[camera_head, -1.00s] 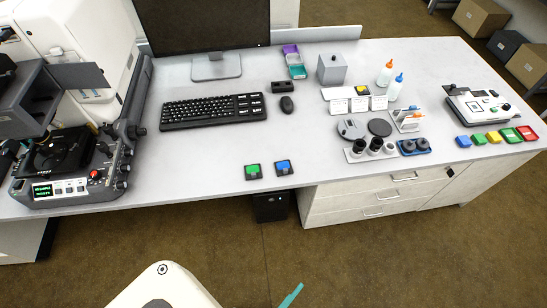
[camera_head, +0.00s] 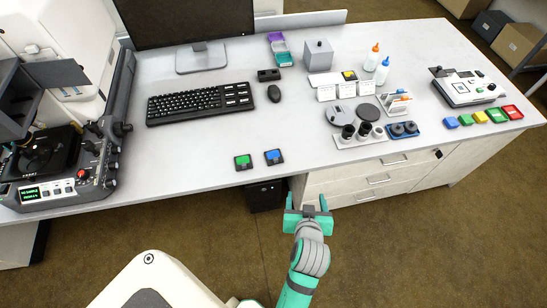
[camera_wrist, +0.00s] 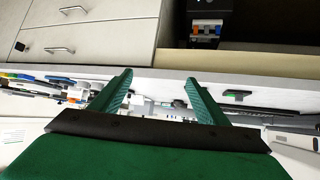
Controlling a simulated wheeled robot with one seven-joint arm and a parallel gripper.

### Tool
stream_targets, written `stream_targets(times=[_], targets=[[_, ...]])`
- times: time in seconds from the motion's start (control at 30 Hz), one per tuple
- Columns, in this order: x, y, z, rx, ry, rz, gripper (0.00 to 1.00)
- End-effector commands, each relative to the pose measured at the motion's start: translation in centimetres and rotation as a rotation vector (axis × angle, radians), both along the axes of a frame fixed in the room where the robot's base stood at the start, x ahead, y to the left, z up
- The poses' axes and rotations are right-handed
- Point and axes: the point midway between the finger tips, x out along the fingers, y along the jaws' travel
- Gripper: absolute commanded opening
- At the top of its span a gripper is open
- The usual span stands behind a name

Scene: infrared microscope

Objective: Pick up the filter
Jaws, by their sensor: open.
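Two small dark square holders lie flat near the table's front edge in the head view, one with a green centre (camera_head: 243,162) and one with a blue centre (camera_head: 273,157). They look like filters, but I cannot tell which one the task means. My gripper (camera_head: 307,198) is open and empty, in front of the table edge, to the right of and nearer than the blue holder. In the wrist view its two green fingers (camera_wrist: 157,96) are spread apart. The green holder (camera_wrist: 237,94) shows there right of the fingers.
Drawers (camera_head: 372,180) stand under the table. On top are a keyboard (camera_head: 200,103), a mouse (camera_head: 274,93), an objective rack (camera_head: 360,136) and several coloured blocks (camera_head: 480,117). A microscope stage unit (camera_head: 60,175) stands left. The table around the two holders is clear.

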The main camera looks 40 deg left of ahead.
Motion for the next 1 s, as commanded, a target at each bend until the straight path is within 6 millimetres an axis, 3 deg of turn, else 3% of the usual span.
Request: stream_targets(times=[0.03, 0.2, 0.33, 0.5, 1.0], targets=[[1.0, 1.6, 1.1, -0.003, 0.007, 0.046, 0.69], [2.0, 5.9, 3.5, -0.032, 0.056, 0.2, 0.69], [2.0, 8.3, 5.2, -0.052, 0.081, 0.295, 0.69], [1.8, 9.8, 6.3, -0.069, 0.099, 0.363, 0.69], [3.8, 13.4, 2.5, -0.073, 0.105, 0.38, 0.69]])
